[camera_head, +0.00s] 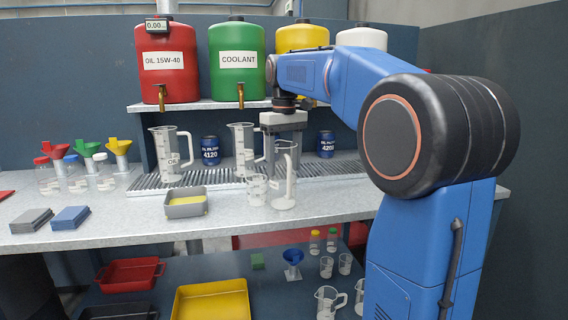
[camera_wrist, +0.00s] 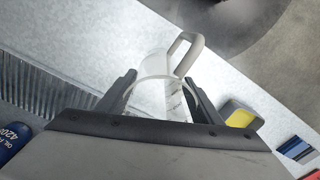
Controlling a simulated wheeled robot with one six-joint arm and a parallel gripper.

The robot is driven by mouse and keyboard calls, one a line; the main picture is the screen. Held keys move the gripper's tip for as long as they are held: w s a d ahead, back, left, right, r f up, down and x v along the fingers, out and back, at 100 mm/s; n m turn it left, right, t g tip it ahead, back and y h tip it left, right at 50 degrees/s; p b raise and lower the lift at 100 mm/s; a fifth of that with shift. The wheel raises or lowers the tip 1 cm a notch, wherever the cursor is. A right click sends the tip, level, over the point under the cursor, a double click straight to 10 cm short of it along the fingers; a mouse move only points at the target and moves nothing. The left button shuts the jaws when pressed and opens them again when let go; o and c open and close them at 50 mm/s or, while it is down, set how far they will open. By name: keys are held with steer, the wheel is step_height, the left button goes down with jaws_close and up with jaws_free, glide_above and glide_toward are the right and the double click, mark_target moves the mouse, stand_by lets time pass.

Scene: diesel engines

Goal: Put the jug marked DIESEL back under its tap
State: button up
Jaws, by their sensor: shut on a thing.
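My gripper (camera_head: 284,132) is shut on a clear jug (camera_head: 284,188) with a pale handle, at the front of the grey bench. The jug looks upright; I cannot tell whether its base touches the bench. In the wrist view the jug's rim (camera_wrist: 160,88) sits between my fingers, handle away from my palm. No readable label shows on it. On the shelf, a yellow drum (camera_head: 301,36) and a white drum (camera_head: 362,38) stand behind my arm, which hides their lower parts and any taps.
A jug marked OIL (camera_head: 168,158) stands below the red drum's tap (camera_head: 162,96). Another jug (camera_head: 242,145) stands below the COOLANT tap (camera_head: 241,95). A small beaker (camera_head: 256,190) is close left of the held jug. A grey tray (camera_head: 184,209) lies farther left. A slatted grate (camera_head: 335,165) runs behind.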

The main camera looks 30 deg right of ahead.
steer(key=o, duration=1.1)
steer(key=shift+f, duration=0.1)
